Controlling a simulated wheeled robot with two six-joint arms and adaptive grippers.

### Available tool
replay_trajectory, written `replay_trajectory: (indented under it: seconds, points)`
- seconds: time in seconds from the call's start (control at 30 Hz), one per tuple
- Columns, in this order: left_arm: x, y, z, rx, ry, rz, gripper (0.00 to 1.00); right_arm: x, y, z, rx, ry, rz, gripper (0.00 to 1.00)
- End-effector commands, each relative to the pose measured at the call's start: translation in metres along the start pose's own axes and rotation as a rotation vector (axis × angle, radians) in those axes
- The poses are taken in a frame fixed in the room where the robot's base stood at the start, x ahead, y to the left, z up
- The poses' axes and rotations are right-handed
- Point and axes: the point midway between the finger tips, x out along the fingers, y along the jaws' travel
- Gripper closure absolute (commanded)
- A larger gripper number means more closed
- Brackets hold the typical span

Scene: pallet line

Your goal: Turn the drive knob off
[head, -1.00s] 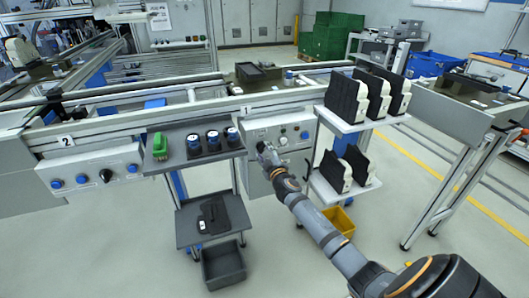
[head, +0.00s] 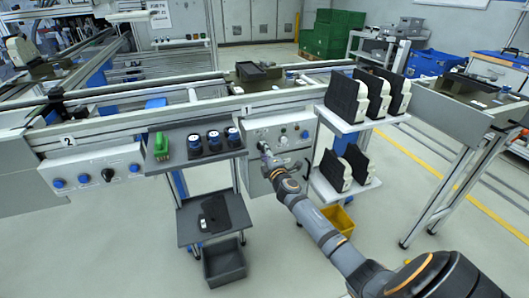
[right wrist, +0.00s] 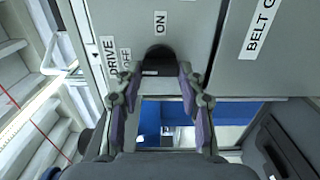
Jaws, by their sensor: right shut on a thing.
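The drive knob (right wrist: 158,54) is black and sits on a grey panel beside the labels DRIVE, OFF and ON in the right wrist view. My right gripper (right wrist: 158,70) has one finger on each side of it and is shut on it. I cannot tell exactly which mark the knob points to. In the head view my right gripper (head: 265,149) reaches the left part of the station 1 control box (head: 294,131) and hides the knob there. My left gripper is not in view.
A shelf (head: 172,163) with a green part and several dark blue-topped pieces stands left of my gripper. A rack (head: 345,124) with black and white parts stands close on the right. A second control box (head: 82,170) is farther left. A grey bin (head: 224,265) stands below.

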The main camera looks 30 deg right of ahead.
Motion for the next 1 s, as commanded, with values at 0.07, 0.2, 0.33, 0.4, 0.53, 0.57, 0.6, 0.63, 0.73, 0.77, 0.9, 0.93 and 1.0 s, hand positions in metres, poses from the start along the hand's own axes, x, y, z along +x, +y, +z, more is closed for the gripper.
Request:
replay_trajectory:
  seconds: [0.07,0.2,0.33,0.4,0.53,0.57,0.6,0.63,0.73,0.77,0.9,0.93,1.0]
  points:
    - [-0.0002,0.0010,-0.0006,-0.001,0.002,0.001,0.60,-0.0005,-0.0019,-0.0002,-0.012,0.000,-0.003,0.92]
    - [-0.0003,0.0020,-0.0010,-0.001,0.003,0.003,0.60,-0.0006,-0.0022,-0.0002,-0.027,0.000,-0.003,0.92]
    - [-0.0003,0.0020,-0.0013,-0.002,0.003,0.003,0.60,-0.0006,-0.0023,-0.0002,-0.030,0.000,-0.003,0.92]
    - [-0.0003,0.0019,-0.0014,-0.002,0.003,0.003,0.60,-0.0006,-0.0024,-0.0001,-0.030,0.000,-0.003,0.92]
    - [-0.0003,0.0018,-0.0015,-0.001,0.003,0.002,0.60,-0.0006,-0.0025,-0.0001,-0.030,0.000,-0.003,0.92]
    - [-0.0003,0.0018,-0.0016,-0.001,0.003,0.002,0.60,-0.0006,-0.0025,-0.0001,-0.030,0.000,-0.003,0.92]
    - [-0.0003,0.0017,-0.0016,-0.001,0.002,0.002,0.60,-0.0006,-0.0025,-0.0001,-0.030,0.000,-0.003,0.57]
    - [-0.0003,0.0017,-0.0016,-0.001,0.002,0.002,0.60,-0.0006,-0.0024,-0.0001,-0.030,0.000,-0.003,0.53]
    - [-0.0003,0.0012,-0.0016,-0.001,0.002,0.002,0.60,-0.0005,-0.0019,-0.0001,-0.029,0.000,-0.003,0.39]
    - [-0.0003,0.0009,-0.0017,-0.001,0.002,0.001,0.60,-0.0004,-0.0017,-0.0001,-0.029,0.000,-0.002,0.38]
    - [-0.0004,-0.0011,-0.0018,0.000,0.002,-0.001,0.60,-0.0003,-0.0012,-0.0001,-0.028,0.000,-0.001,0.38]
    - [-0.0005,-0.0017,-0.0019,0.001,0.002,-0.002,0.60,-0.0002,-0.0011,-0.0001,-0.028,0.000,-0.001,0.38]
    - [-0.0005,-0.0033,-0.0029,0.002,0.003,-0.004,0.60,-0.0003,-0.0009,-0.0001,-0.028,0.000,-0.001,0.38]
